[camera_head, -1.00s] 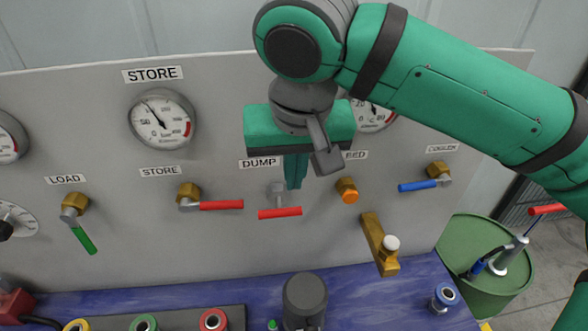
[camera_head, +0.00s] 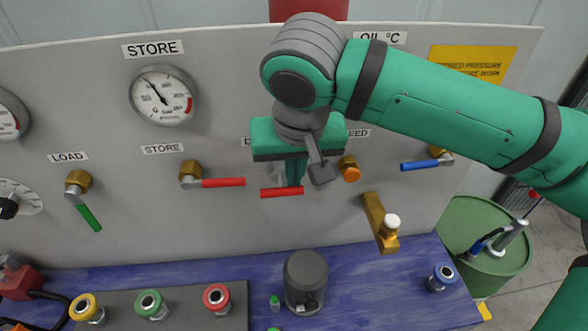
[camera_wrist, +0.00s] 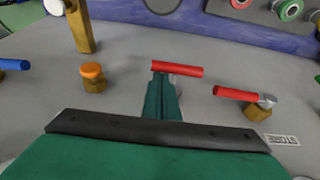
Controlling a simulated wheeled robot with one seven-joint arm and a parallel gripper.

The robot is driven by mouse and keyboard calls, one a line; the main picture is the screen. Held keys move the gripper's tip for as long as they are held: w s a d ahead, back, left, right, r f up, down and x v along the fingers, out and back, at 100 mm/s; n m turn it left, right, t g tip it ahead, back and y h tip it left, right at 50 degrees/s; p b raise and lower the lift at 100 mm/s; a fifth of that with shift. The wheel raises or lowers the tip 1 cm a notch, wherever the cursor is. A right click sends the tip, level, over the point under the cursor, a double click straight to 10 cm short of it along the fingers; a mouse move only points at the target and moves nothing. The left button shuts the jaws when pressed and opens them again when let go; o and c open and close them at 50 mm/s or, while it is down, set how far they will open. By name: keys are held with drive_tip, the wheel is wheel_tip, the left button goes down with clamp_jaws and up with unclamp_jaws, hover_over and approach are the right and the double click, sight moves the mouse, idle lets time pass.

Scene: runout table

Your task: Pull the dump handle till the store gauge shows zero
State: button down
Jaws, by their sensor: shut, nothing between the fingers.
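The red dump handle (camera_head: 282,192) lies about level on the grey panel, below the partly hidden DUMP label. It also shows in the wrist view (camera_wrist: 180,69). My gripper (camera_head: 294,182) is shut and empty, its fingers pointing down just above the handle's right part. In the wrist view the fingertips (camera_wrist: 161,78) come up to the handle's left part; I cannot tell whether they touch. The handle's valve body is mostly hidden by the fingers. The store gauge (camera_head: 162,97) is at upper left, its needle pointing to the upper left, off the bottom of the dial.
The red-handled STORE valve (camera_head: 215,183) is close on the left. An orange-knobbed valve (camera_head: 350,170) and a brass fitting with a white knob (camera_head: 383,224) are close on the right. A grey cylinder (camera_head: 306,280) stands on the blue bench below.

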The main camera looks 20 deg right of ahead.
drive_tip(key=s, duration=0.1)
drive_tip(key=s+a, duration=0.1)
drive_tip(key=s, duration=0.1)
drive_tip(key=shift+d, duration=0.1)
drive_tip(key=shift+f, duration=0.2)
idle(3.2)
drive_tip(key=shift+r, duration=0.3)
approach(297, 189)
drive_tip(key=shift+v, duration=1.45)
drive_tip(key=shift+s, duration=0.25)
